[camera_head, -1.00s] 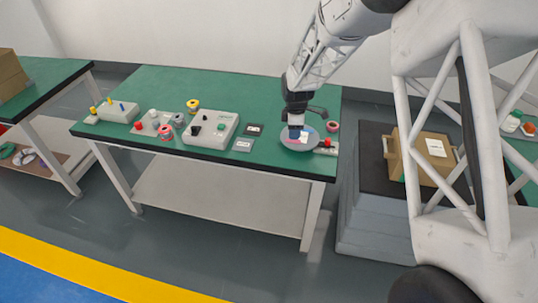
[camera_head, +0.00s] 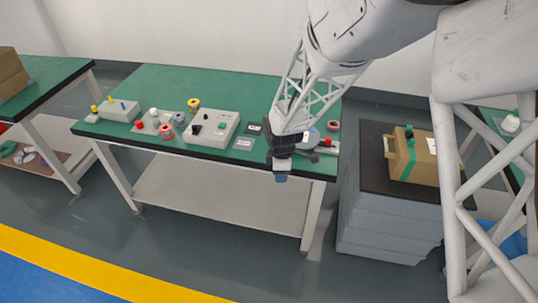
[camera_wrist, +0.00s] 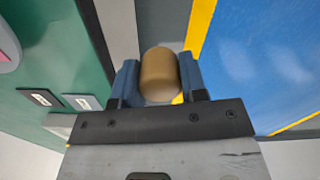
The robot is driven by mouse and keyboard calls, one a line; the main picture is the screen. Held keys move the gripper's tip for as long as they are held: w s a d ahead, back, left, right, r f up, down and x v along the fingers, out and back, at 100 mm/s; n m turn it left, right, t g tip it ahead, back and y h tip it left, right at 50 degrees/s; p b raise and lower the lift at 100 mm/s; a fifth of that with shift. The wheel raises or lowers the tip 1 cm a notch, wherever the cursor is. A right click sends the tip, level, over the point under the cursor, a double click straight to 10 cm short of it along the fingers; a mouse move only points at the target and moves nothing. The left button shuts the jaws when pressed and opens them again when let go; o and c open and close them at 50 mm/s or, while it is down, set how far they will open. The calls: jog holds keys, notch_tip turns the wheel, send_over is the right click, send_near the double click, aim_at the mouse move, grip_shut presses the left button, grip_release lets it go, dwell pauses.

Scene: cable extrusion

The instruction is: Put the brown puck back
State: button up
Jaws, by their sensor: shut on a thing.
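My gripper (camera_head: 281,177) is in front of the table's front edge in the head view, with the floor below it. In the wrist view its two blue fingers (camera_wrist: 158,82) are shut on the brown puck (camera_wrist: 158,66), a rounded tan-brown piece held between them. The puck cannot be made out in the head view. In the wrist view, floor with a yellow stripe and blue area lies beyond the puck.
The green table (camera_head: 250,85) carries a grey control box (camera_head: 212,127), coloured spools (camera_head: 193,104) and small labelled plates (camera_head: 243,144). A cardboard box (camera_head: 412,158) stands on a dark-topped grey stand (camera_head: 375,210) to the right. Open floor lies in front of the table.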

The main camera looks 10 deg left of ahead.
jog(key=shift+w, duration=0.15)
jog(key=w+a, duration=0.2)
jog(key=w, duration=0.2)
jog(key=w+a+f, duration=0.1)
jog(key=w+a, duration=0.2)
jog(key=w, duration=0.2)
jog(key=w+a, duration=0.2)
jog(key=w, duration=0.3)
jog(key=shift+a+f, duration=0.15)
jog(key=shift+f, duration=0.05)
jog(key=shift+f, duration=1.75)
jog(key=shift+f, duration=0.2)
jog(key=o, duration=0.8)
jog(key=shift+o, duration=0.2)
jog(key=shift+r, duration=0.15)
